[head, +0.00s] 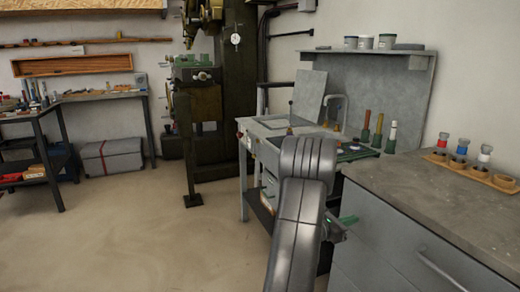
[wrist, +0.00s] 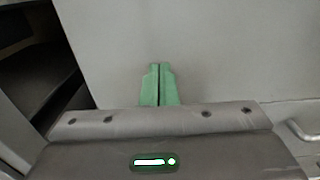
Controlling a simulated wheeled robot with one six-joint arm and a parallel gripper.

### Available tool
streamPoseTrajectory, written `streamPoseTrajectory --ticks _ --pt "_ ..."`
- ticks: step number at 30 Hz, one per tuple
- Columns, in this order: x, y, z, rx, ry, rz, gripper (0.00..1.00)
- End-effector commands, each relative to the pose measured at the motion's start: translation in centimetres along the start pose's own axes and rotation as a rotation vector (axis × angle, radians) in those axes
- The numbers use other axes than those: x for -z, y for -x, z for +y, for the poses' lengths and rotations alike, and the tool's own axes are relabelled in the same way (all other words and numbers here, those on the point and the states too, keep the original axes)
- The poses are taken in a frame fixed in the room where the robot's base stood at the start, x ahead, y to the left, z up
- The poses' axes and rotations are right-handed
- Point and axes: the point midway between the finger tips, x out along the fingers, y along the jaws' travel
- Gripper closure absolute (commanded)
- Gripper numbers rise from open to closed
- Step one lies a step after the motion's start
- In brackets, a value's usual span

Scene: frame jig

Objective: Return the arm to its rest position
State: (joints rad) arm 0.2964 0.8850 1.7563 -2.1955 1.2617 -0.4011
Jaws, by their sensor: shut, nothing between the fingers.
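My gripper (wrist: 160,70) shows in the wrist view with its two green fingers together and nothing between them. A grey cabinet side fills the background behind the fingertips. In the head view my grey arm rises at the lower middle, and a green part of my gripper (head: 348,220) shows at its right, beside the front of the grey cabinet. The rest of the gripper is hidden behind the arm there.
The grey cabinet (head: 400,222) stands close on the right, with a wooden rack (head: 470,172) of bottles on top. Behind my arm is a workbench (head: 243,150) with a sink. A dark green machine (head: 235,90) stands at the back. The floor (head: 130,235) at left is clear.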

Motion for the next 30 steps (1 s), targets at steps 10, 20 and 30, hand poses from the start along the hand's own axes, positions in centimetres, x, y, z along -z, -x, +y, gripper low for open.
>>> streamPoseTrajectory --ticks 10,20,30 --pt "0.0 -1.0 -0.6 -0.001 0.000 0.001 1.00" --pt "-0.1 -0.7 -0.5 -0.005 -0.005 0.004 1.00" --pt "-1.1 2.1 1.2 -0.051 -0.055 0.053 1.00"
